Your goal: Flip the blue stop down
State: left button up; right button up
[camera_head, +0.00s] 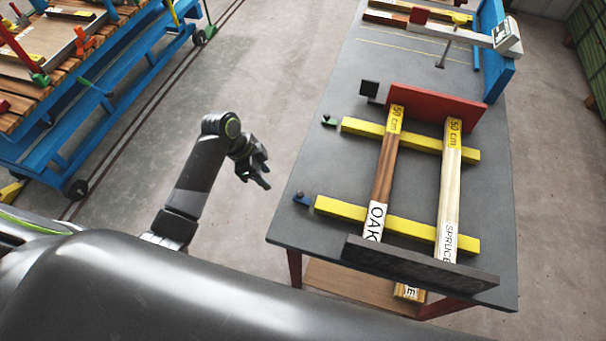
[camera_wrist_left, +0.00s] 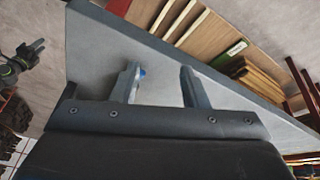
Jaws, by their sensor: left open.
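The blue stop (camera_head: 303,199) is a small blue piece at the left edge of the dark grey table (camera_head: 325,160), near the end of the lower yellow bar (camera_head: 396,225). Whether it is up or down is too small to tell. My left gripper (camera_head: 262,178) is open and empty, off the table's left edge, to the left of the blue stop and apart from it. In the left wrist view the two fingers (camera_wrist_left: 161,85) stand apart, and a small blue patch shows beside one finger, mostly hidden by it.
A green stop (camera_head: 329,121) sits by the upper yellow bar (camera_head: 411,139). Oak (camera_head: 384,170) and spruce (camera_head: 449,190) boards lie across the bars. A red block (camera_head: 435,101) and a dark grey bar (camera_head: 420,263) flank them. A blue cart (camera_head: 88,100) stands left, with clear floor between.

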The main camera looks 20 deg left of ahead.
pick_arm(q)
notch_tip(320, 180, up, 14)
jog(key=d+f+m+p, duration=0.1)
jog(key=d+m+p, duration=0.15)
jog(key=m, duration=0.25)
jog(key=g, duration=0.1)
send_near(299, 193)
jog(key=x, duration=0.8)
jog(key=shift+d+f+b, duration=0.1)
jog(key=shift+b, duration=0.3)
pick_arm(e)
jog(key=r, duration=0.1)
jog(key=d+r, duration=0.1)
jog(key=r, duration=0.1)
jog(key=shift+w, duration=0.2)
pick_arm(q)
grip_shut()
